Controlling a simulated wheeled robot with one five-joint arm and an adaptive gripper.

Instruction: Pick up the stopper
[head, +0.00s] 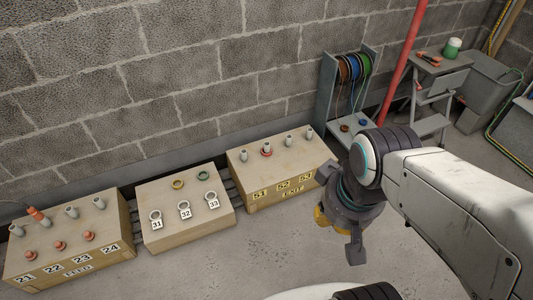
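Several small orange-red stoppers (60,246) stand in a row along the front of the tan box marked FEED, at the far left; I cannot tell which one the task names. They sit behind the labels 21 to 24. My gripper (334,212) hangs at the right of centre, in front of the box marked EXIT and well away from the FEED box. Its dark fingers are spread apart, one toward the upper left and one lower down. A yellow-orange patch shows between them; I cannot tell whether it is part of the gripper.
The FEED box (115,219), a middle box (166,238) with numbered rings 31 to 33, and the EXIT box (258,201) with grey stubs line the block wall. A cable reel rack (328,90), a red pipe (405,58) and a step stand (438,82) are behind. Floor in front is clear.

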